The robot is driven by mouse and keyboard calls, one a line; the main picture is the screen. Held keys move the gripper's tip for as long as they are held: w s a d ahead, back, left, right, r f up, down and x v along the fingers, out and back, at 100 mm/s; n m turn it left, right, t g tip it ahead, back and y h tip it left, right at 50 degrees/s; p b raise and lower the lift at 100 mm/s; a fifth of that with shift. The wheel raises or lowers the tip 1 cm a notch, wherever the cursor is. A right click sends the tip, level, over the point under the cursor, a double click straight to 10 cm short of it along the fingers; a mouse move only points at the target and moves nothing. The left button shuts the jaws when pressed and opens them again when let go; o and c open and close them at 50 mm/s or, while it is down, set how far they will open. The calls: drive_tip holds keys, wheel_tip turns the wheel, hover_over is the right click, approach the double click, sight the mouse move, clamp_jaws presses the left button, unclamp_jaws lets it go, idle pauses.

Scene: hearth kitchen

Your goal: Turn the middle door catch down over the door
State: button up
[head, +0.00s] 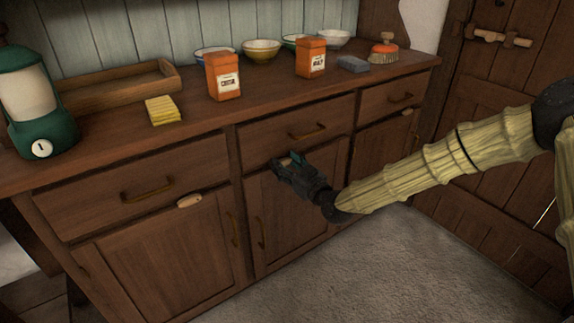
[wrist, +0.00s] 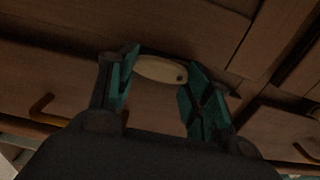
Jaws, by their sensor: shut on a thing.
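The middle door catch is a pale wooden, rounded bar (wrist: 160,69) with a dark spot near its right end in the wrist view. It lies nearly level in that picture, between my two teal fingers. My gripper (wrist: 160,75) is shut on it, one finger at each end. In the head view my gripper (head: 292,160) is at the top of the middle door (head: 290,215), just below the middle drawer, and hides the middle catch. The left catch (head: 189,200) lies about level above the left door (head: 160,260). The right catch (head: 407,112) is at the upper edge of the right door.
Drawers with brass pulls (head: 307,132) are above the doors. The worktop (head: 200,130) holds a green lantern (head: 38,100), a wooden tray (head: 115,88), a yellow sponge (head: 162,110), orange boxes (head: 223,75), bowls and a brush (head: 384,50). The floor (head: 370,260) in front is clear.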

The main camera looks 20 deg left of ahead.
drive_tip(key=shift+m, duration=0.3)
drive_tip(key=m, duration=0.2)
drive_tip(key=m+p, duration=0.1)
drive_tip(key=shift+f+m, duration=0.4)
drive_tip(key=shift+s+a+f+m+b, duration=0.2)
drive_tip(key=shift+f+m, duration=0.1)
drive_tip(key=shift+m, duration=1.95)
drive_tip(key=shift+s+a+f+m+b, duration=0.15)
drive_tip(key=shift+f+m, duration=0.2)
drive_tip(key=shift+m, duration=1.85)
drive_tip(key=shift+s+a+f+m+b, duration=0.1)
drive_tip(key=shift+s+f+m+b, duration=0.15)
drive_tip(key=shift+m, duration=2)
drive_tip(key=o, duration=1)
